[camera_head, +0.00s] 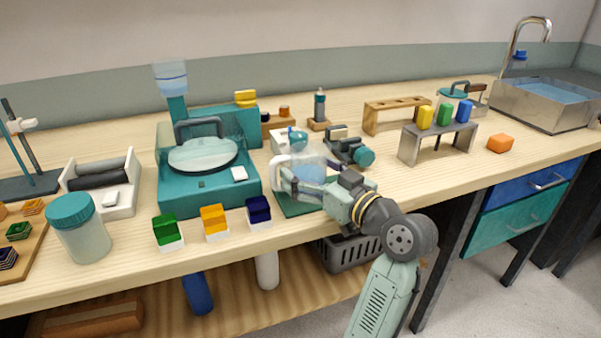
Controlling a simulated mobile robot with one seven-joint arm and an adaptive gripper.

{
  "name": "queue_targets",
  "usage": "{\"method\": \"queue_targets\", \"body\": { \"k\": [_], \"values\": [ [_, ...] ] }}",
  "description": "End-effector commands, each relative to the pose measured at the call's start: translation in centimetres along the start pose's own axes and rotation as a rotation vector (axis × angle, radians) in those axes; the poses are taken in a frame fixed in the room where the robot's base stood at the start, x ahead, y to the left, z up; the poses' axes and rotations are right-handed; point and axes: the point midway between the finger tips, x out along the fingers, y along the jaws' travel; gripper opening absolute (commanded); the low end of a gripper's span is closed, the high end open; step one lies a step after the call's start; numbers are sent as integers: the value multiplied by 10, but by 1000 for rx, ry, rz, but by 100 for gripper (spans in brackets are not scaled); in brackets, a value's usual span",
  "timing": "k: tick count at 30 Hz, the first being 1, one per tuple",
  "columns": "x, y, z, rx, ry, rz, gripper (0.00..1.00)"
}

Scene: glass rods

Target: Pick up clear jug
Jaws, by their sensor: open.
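The clear jug (306,163) stands on a green mat (292,208) near the front middle of the bench. It is see-through, with a pale bluish content and a whitish handle on its left side. My gripper (293,183) reaches in from the lower right, with its fingers apart at the jug's front. One finger appears in front of the jug's lower part; whether the fingers touch it cannot be told. The jug's base is partly hidden behind my gripper.
A teal machine (207,180) stands close left of the jug. Green, yellow and navy blocks (214,220) line the front edge. A small dark teal-knobbed device (350,150) sits just behind right. A grey stand (437,140) and an orange block (500,143) are farther right.

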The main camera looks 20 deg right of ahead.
Motion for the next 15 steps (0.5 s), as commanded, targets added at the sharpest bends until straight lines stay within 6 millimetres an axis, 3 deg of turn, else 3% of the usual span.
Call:
{"method": "queue_targets", "body": {
  "k": [5, 15],
  "values": [
    [0, 0, 0, 0, 0, 0, 81],
    [0, 0, 0, 0, 0, -1, 58]
  ]
}}
